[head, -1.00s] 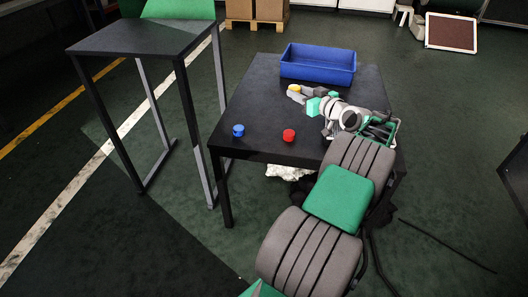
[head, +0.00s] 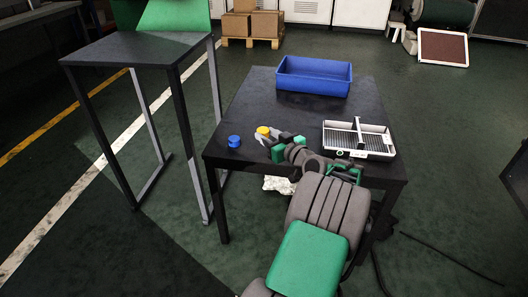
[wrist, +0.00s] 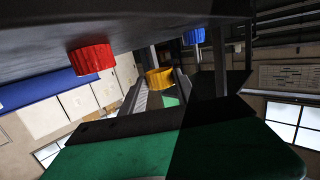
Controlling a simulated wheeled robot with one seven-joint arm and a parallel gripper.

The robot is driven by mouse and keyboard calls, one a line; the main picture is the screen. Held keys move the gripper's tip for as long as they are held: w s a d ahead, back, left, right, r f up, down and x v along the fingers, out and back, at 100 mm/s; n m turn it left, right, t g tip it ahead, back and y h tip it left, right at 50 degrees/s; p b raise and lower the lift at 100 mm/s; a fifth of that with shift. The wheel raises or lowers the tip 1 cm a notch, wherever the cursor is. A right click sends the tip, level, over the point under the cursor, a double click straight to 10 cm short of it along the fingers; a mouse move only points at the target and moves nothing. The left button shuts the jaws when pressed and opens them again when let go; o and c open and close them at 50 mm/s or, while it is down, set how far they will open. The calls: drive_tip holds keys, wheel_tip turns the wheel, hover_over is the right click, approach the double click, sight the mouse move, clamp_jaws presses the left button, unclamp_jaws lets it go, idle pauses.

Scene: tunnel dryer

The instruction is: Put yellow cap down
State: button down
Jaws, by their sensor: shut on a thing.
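In the head view the yellow cap (head: 263,130) is at the tip of my gripper (head: 267,138), over the front part of the black table (head: 222,152). My gripper is shut on it. In the wrist view the yellow cap (wrist: 160,78) sits between the fingers and appears apart from the table surface, which runs along the top of that tilted picture. The blue cap (head: 234,141) stands on the table just left of the yellow cap. The red cap (wrist: 90,60) shows on the table in the wrist view; my arm hides it in the head view.
A blue bin (head: 313,92) stands at the back of the table. A white gridded tray (head: 358,150) lies at the right. The table between bin and gripper is clear. A taller dark table (head: 135,48) stands to the left.

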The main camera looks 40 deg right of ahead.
sight(264, 152)
drive_tip(key=shift+a+f, duration=0.4)
drive_tip(key=shift+f, duration=0.05)
drive_tip(key=f+b, duration=0.2)
drive_tip(key=f, duration=0.1)
drive_tip(key=shift+a, duration=0.4)
drive_tip(key=shift+w+f+b, duration=0.1)
drive_tip(key=shift+f+b, duration=0.2)
drive_tip(key=shift+f, duration=0.1)
drive_tip(key=c, duration=1.4)
unclamp_jaws()
drive_tip(key=o, duration=0.5)
